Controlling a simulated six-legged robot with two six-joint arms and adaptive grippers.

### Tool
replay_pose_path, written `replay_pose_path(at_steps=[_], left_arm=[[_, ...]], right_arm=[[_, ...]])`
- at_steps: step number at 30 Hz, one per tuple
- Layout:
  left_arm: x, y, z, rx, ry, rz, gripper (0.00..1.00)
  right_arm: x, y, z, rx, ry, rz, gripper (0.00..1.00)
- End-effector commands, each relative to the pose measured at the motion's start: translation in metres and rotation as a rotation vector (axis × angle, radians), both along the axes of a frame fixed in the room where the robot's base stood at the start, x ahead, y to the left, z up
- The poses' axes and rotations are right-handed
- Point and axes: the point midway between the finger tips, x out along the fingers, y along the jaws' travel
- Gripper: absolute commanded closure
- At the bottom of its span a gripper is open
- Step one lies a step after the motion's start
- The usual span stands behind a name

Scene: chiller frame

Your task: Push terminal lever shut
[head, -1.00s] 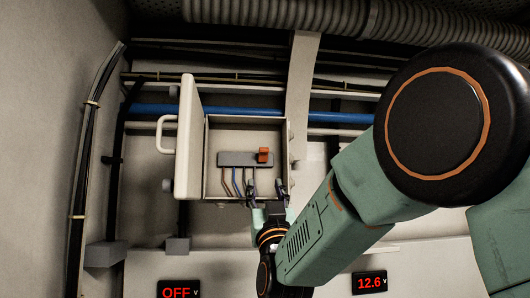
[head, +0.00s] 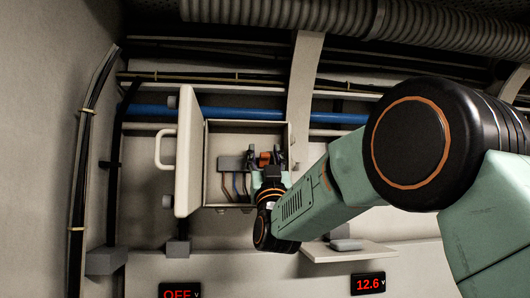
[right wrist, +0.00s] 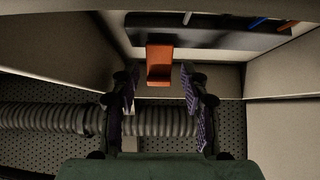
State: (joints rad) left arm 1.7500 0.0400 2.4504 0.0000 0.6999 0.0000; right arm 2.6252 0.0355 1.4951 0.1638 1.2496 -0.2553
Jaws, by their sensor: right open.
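The orange terminal lever (head: 265,158) sits at the right end of the grey terminal block (head: 230,163) inside the open wall box (head: 197,140). In the right wrist view the lever (right wrist: 159,62) stands out from the block (right wrist: 215,33), ahead of and between the fingers. My right gripper (head: 267,157) is inside the box opening at the lever. In the right wrist view its fingers (right wrist: 160,80) are spread, one either side of the lever, with a gap on both sides. Contact is not visible. My left gripper is not in view.
The box door (head: 187,150) with its handle stands open at the left. The box walls close in around my right gripper. Thin wires (head: 235,185) hang below the block. A small shelf (head: 348,252) holds a grey item. Displays read OFF and 12.6 V.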

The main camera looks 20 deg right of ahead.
Motion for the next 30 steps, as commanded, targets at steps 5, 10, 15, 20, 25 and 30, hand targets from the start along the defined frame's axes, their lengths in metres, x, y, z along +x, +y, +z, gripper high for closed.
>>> replay_pose_path(at_steps=[5, 10, 15, 20, 25, 30], left_arm=[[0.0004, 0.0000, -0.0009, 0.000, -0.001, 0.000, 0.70], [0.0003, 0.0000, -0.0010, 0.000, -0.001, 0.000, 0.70], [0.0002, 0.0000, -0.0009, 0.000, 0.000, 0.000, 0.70], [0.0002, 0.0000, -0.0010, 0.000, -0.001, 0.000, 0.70], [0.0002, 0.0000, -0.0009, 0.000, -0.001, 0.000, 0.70], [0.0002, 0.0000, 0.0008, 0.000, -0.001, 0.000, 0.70]], right_arm=[[-0.0001, -0.0002, -0.0010, 0.000, 0.000, 0.000, 0.56], [-0.0002, -0.0002, -0.0008, 0.001, 0.000, -0.001, 0.71], [-0.0005, -0.0004, -0.0006, 0.002, -0.002, -0.001, 0.85], [-0.0005, -0.0004, -0.0004, 0.002, -0.002, -0.001, 0.99], [-0.0003, 0.0001, -0.0004, 0.000, -0.001, 0.000, 1.00], [0.0000, -0.0007, 0.0036, 0.013, 0.037, -0.001, 1.00]])
